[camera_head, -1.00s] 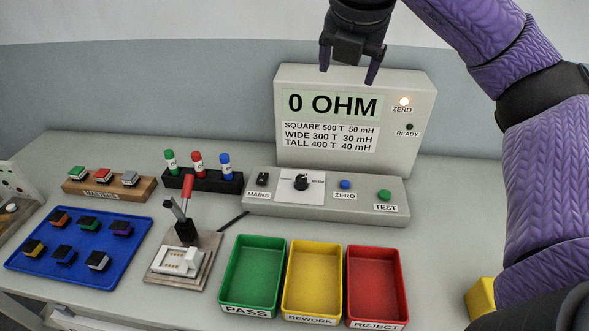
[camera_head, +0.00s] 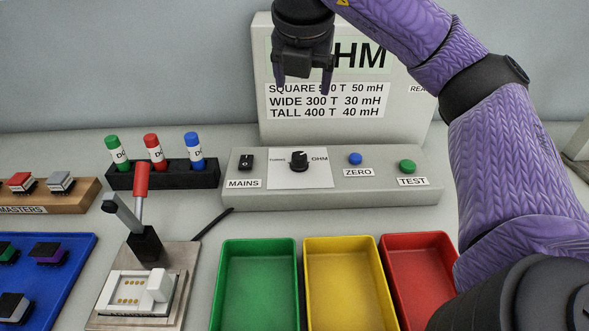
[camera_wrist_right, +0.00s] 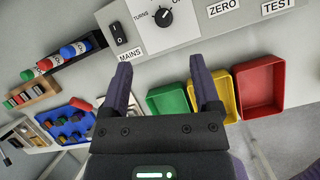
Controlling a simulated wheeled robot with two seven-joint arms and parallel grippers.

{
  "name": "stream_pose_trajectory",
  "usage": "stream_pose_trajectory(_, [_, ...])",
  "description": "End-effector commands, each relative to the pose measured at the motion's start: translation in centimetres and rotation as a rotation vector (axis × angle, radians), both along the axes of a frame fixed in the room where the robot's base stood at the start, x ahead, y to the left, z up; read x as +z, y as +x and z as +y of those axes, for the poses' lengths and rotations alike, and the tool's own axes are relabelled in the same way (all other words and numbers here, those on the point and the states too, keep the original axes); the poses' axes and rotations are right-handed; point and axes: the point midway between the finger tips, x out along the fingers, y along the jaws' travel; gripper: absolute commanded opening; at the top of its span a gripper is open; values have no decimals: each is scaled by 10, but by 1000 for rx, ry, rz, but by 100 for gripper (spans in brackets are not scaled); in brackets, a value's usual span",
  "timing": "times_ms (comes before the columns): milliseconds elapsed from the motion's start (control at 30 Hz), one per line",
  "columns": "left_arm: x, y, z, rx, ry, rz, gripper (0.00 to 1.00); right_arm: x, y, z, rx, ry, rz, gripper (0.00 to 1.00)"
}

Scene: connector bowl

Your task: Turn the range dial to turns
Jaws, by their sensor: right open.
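The range dial (camera_head: 298,161) is a black knob on a white plate on the sloped front of the grey tester. "OHM" is printed to its right and a smaller label to its left. In the right wrist view the dial (camera_wrist_right: 163,17) is at the top, with "TURNS" printed to its left. My right gripper (camera_head: 302,90) is open and empty, above the dial and in front of the display panel (camera_head: 350,125). In the right wrist view its fingers (camera_wrist_right: 162,80) are apart, with the dial beyond their tips. The left gripper is not in view.
Beside the dial are the MAINS switch (camera_head: 246,162), the blue ZERO button (camera_head: 355,158) and the green TEST button (camera_head: 407,166). Green (camera_head: 221,290), yellow (camera_head: 308,290) and red (camera_head: 391,275) trays sit in front. A lever fixture (camera_head: 185,300) and marker rack (camera_head: 205,178) stand to the left.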

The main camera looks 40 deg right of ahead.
Motion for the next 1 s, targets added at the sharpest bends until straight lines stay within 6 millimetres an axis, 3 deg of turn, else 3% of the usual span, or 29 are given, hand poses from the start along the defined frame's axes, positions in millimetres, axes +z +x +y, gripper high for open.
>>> stream_pose_trajectory(33, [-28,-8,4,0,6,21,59,-36,4,0,0,0,18,80])
stream_pose_trajectory(167, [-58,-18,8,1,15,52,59,-74,9,0,0,0,38,80])
stream_pose_trajectory(367, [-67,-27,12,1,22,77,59,-92,12,-3,-2,0,44,80])
stream_pose_trajectory(700, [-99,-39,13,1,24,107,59,-161,31,-25,-1,0,44,80])
stream_pose_trajectory(1000, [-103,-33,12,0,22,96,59,-168,34,-29,0,0,39,80])
